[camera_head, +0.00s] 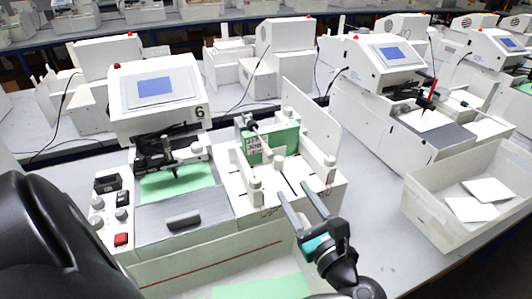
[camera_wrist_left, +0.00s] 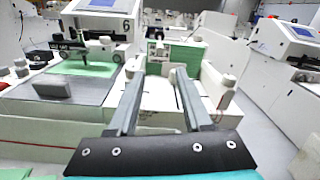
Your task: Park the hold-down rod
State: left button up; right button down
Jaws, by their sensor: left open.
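Machine 6 (camera_head: 155,100) has a white card feeder (camera_head: 236,183) on its right side, with a stack of green cards (camera_head: 285,140) standing upright at the back. A thin dark rod (camera_head: 258,135) with a pale knob slants in front of the green stack; it looks like the hold-down rod, but its ends are hard to make out. My left gripper (camera_head: 294,190) is open and empty over the front of the feeder, apart from the rod. In the left wrist view its fingers (camera_wrist_left: 159,71) point toward the feeder and green cards (camera_wrist_left: 186,55). My right gripper is not in view.
Pale posts (camera_head: 255,190) and a tall side plate (camera_head: 312,122) stand around the feeder. A grey cover with a dark handle (camera_head: 183,219) and a red button (camera_head: 121,240) lie to its left. A white bin with cards (camera_head: 425,212) stands at right. Bare table lies between.

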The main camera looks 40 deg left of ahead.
aim_at(269, 151)
pick_arm(q)
jog(key=x, duration=1.4)
jog(key=shift+w+a+r+b, duration=0.1)
jog(key=shift+w+a+b, duration=0.05)
jog(key=shift+a+b, duration=0.15)
grip_shut()
dwell(0.7)
